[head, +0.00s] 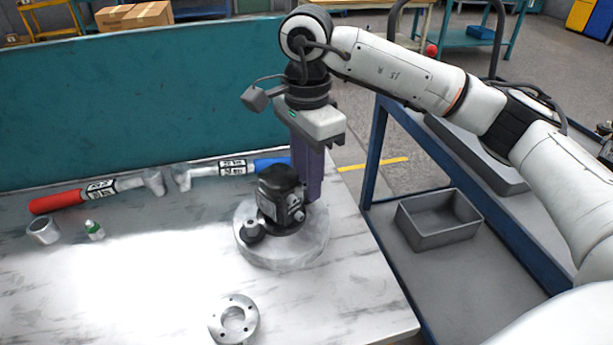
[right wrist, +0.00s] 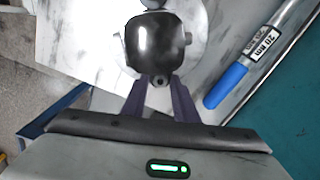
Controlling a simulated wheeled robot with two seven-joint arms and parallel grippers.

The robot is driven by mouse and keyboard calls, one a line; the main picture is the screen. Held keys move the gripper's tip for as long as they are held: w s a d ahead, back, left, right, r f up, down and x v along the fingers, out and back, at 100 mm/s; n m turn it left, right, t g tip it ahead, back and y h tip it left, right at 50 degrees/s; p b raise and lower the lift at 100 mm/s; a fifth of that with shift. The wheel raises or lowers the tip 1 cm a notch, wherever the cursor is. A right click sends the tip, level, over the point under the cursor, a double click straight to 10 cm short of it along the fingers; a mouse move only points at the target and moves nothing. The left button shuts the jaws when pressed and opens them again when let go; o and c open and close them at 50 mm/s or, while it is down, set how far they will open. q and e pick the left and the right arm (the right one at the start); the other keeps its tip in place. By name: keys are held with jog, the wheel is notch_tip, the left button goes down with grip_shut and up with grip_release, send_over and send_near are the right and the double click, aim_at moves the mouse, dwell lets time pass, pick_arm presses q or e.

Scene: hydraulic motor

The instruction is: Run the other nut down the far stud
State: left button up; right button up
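The dark hydraulic motor (head: 280,197) stands upright on a round metal base (head: 310,246) on the bench. A nut with a stud (head: 253,228) shows on the motor's near flange ear. My right gripper (head: 311,197) points straight down at the motor's far side, behind its body. In the right wrist view, its two purple fingers (right wrist: 160,86) flank a small round nut (right wrist: 160,80) at the far stud and appear closed on it. The motor body (right wrist: 156,43) is just beyond the fingertips. How far the nut sits down the stud is hidden. My left gripper is out of view.
Wrenches with red (head: 57,202) and blue (head: 272,163) handles lie along the teal back panel (head: 140,95). A metal ring (head: 246,326) lies in front. A grey bin (head: 438,235) sits right, below bench height.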

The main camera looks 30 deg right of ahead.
jog(key=n, duration=0.4)
jog(key=shift+n, duration=0.4)
jog(key=n, duration=0.3)
jog(key=shift+b, duration=0.35)
grip_shut()
jog(key=shift+m, duration=1.2)
